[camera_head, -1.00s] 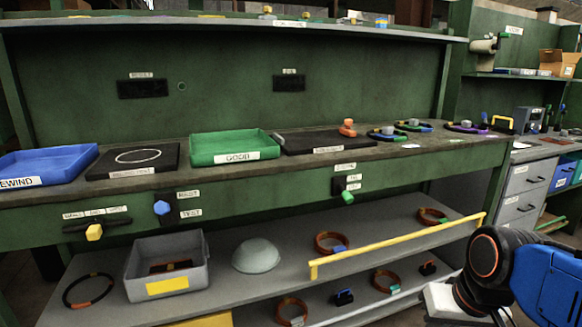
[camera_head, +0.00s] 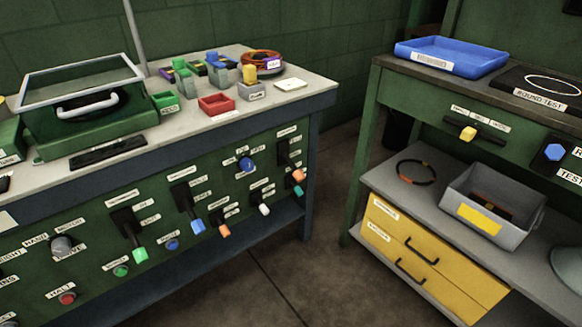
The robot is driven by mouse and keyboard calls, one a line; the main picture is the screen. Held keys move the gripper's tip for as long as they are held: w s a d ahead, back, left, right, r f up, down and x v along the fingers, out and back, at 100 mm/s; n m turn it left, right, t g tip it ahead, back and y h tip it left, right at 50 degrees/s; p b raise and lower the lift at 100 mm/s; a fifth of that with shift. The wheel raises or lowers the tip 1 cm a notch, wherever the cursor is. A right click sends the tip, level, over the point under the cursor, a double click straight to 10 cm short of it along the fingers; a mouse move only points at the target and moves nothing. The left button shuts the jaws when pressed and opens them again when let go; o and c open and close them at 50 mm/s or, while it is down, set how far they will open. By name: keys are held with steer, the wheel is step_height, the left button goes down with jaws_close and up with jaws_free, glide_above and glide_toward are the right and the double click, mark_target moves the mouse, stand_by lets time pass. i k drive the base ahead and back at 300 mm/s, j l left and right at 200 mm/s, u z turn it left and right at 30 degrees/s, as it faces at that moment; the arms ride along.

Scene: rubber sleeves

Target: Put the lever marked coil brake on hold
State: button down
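Several levers show on the green front panel (camera_head: 100,235) of the left bench. They include a green-handled lever (camera_head: 140,254), a blue-handled lever (camera_head: 197,226), an orange-handled lever (camera_head: 224,230) lower down, a white-tipped one (camera_head: 264,209), and an orange one (camera_head: 298,175) above a teal one (camera_head: 298,190) at the right end. White labels sit beside them, too small to read, so I cannot tell which is marked coil brake. A yellow-handled lever (camera_head: 468,132) is on the right bench's front edge. My gripper is not in view.
Open floor (camera_head: 330,250) lies between the two benches. The left bench top carries a green lidded case (camera_head: 85,130) and a red tray (camera_head: 216,104). The right bench holds a blue tray (camera_head: 450,60), with a grey bin (camera_head: 490,215) and yellow drawers (camera_head: 430,260) below.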

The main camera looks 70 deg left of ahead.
mark_target(298, 176)
steer(key=u, duration=2.25)
